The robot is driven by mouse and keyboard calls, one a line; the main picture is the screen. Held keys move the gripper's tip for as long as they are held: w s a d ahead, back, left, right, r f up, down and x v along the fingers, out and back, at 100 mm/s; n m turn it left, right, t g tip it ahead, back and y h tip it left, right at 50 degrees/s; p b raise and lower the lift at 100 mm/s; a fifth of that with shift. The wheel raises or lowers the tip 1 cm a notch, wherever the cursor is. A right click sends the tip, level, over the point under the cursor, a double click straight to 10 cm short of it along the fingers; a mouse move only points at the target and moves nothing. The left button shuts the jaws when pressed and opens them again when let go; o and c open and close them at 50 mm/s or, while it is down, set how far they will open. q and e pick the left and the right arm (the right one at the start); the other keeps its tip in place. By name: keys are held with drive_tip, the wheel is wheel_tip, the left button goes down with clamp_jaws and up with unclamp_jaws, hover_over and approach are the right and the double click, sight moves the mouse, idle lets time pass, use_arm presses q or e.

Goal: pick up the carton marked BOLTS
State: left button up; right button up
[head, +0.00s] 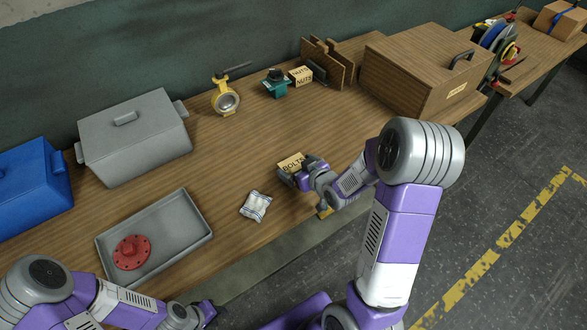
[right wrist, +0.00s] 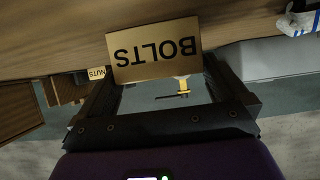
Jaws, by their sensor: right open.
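The carton marked BOLTS (head: 291,162) is a small tan box on the wooden workbench, near the middle of the head view. My right gripper (head: 298,174) is right at its near side and hides part of it. In the right wrist view the BOLTS carton (right wrist: 155,50) shows its label upside down. The open fingers of my right gripper (right wrist: 160,75) reach to either side of it; whether they touch it I cannot tell. My left gripper (head: 208,312) is low in the head view, off the bench's front edge and away from the carton; its jaws are unclear.
A similar carton marked NUTS (head: 301,76) stands further back beside a teal part (head: 275,83) and a yellow valve (head: 226,98). A white cloth bundle (head: 255,206) lies left of the carton. A grey tray (head: 199,229) holds a red flange (head: 132,252). A wooden box (head: 415,72) stands right.

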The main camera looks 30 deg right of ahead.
drive_tip(key=shift+x, duration=1.2)
drive_tip(key=shift+r, duration=0.1)
drive_tip(key=c, duration=0.9)
